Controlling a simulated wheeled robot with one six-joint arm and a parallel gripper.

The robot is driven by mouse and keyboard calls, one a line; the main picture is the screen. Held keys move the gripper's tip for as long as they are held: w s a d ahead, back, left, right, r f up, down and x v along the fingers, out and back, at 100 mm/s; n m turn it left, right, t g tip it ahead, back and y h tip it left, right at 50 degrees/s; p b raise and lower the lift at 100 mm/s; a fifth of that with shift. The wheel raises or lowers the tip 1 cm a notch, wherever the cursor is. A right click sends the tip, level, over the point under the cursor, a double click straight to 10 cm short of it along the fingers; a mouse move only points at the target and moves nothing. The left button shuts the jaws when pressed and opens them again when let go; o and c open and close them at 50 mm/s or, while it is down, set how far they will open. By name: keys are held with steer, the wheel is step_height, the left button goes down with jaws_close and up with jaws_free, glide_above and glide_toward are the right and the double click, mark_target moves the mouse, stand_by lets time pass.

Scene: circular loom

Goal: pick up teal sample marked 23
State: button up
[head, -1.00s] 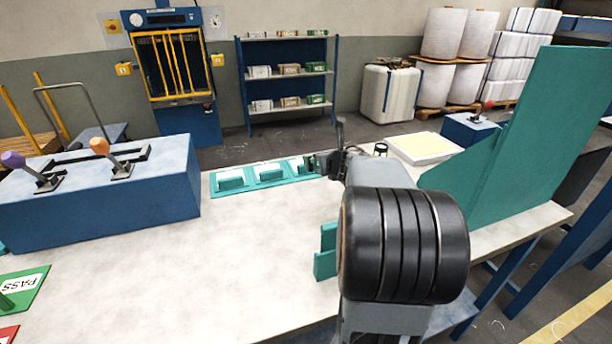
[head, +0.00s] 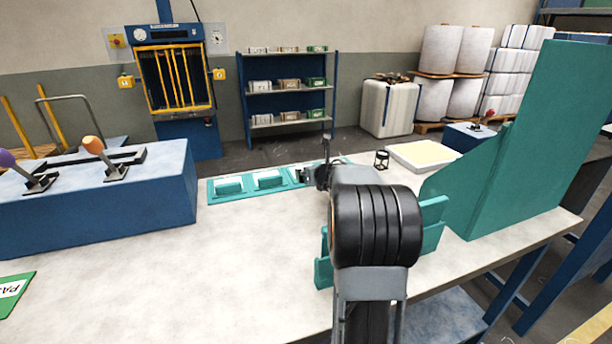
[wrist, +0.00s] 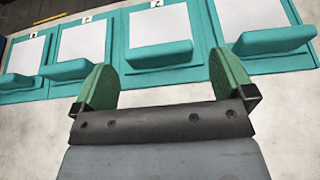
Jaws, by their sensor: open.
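Several teal blocks lie on a row of teal plates with white panels in the wrist view: one at the left (wrist: 80,69), one in the middle (wrist: 160,53), one at the right (wrist: 275,40). Small tags above the panels are too small to read, so I cannot tell which block is marked 23. In the head view two blocks show, the left one (head: 228,188) and the one beside it (head: 270,181). My gripper (wrist: 162,68) is open and empty, its green pads pointing at the middle block. In the head view my gripper (head: 312,176) partly hides the row's right part.
A blue lever box (head: 100,205) stands at the left of the pale table (head: 240,270). A tall teal panel (head: 530,150), a shallow white tray (head: 424,155) and a small dark lantern-like object (head: 381,158) are to the right. The table's front middle is clear.

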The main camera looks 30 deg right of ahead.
steer(key=shift+a+x, duration=0.1)
steer(key=shift+x, duration=1.2)
steer(key=shift+a+x, duration=0.15)
steer(key=shift+x, duration=1.15)
steer(key=shift+f, duration=0.1)
steer(key=shift+c, duration=0.2)
steer(key=c, duration=0.7)
